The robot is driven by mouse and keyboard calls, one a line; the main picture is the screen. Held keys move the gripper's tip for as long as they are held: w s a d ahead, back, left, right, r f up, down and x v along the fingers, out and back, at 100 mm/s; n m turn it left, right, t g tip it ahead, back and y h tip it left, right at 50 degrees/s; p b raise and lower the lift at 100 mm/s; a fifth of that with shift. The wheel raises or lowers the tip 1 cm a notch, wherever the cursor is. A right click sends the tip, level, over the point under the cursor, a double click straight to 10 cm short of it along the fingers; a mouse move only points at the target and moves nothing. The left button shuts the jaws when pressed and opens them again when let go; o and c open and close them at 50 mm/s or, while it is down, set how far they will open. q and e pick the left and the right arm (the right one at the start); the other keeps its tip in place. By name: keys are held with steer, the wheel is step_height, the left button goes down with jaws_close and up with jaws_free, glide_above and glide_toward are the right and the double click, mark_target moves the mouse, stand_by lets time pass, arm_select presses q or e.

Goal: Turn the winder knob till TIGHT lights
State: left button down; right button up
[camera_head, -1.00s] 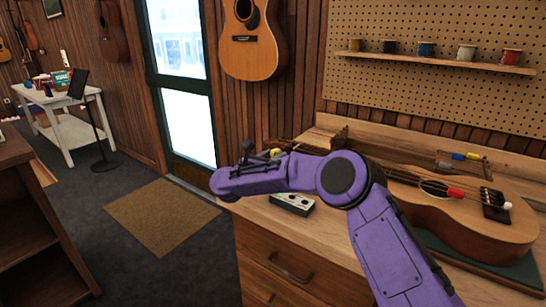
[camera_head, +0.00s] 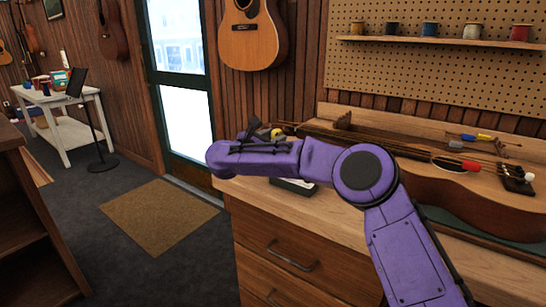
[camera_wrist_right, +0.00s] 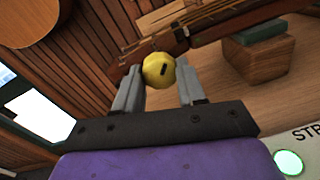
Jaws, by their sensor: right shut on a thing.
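The yellow winder knob (camera_wrist_right: 158,70), with a dark slot in its face, sits between the two grey fingers of my right gripper (camera_wrist_right: 159,84) in the wrist view. The gripper is shut on it. In the head view my purple right forearm and wrist hide most of the gripper (camera_head: 256,131), and only a bit of yellow (camera_head: 276,132) shows behind it. A pale panel with the letters "STR" and a glowing green light (camera_wrist_right: 289,162) is at the wrist view's lower right. No word TIGHT can be read. My left gripper is out of view.
A guitar (camera_head: 435,192) lies on the wooden bench, its neck behind my arm. A small box (camera_head: 293,186) on the bench is mostly covered by my arm. A shelf (camera_head: 440,42) of spools is above. The floor by the mat (camera_head: 160,216) is clear.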

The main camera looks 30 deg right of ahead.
steer(key=m+b, duration=0.3)
steer(key=b, duration=0.1)
steer(key=m+b, duration=0.3)
steer(key=b, duration=0.2)
steer(key=m+b, duration=0.3)
steer(key=b, duration=0.2)
steer(key=shift+f, duration=0.25)
steer(key=m+b, duration=0.1)
steer(key=m, duration=0.1)
steer(key=m+b, duration=0.2)
steer(key=shift+r+t+y, duration=0.15)
steer(key=shift+t+y, duration=0.15)
steer(key=m+b, duration=0.1)
steer(key=m, duration=0.1)
steer(key=shift+m+b, duration=0.35)
steer(key=shift+m, duration=0.05)
steer(key=shift+r+m+b, duration=0.15)
steer(key=shift+m+b, duration=0.4)
steer(key=shift+m, duration=0.85)
steer(key=o, duration=0.8)
steer(key=shift+t, duration=0.3)
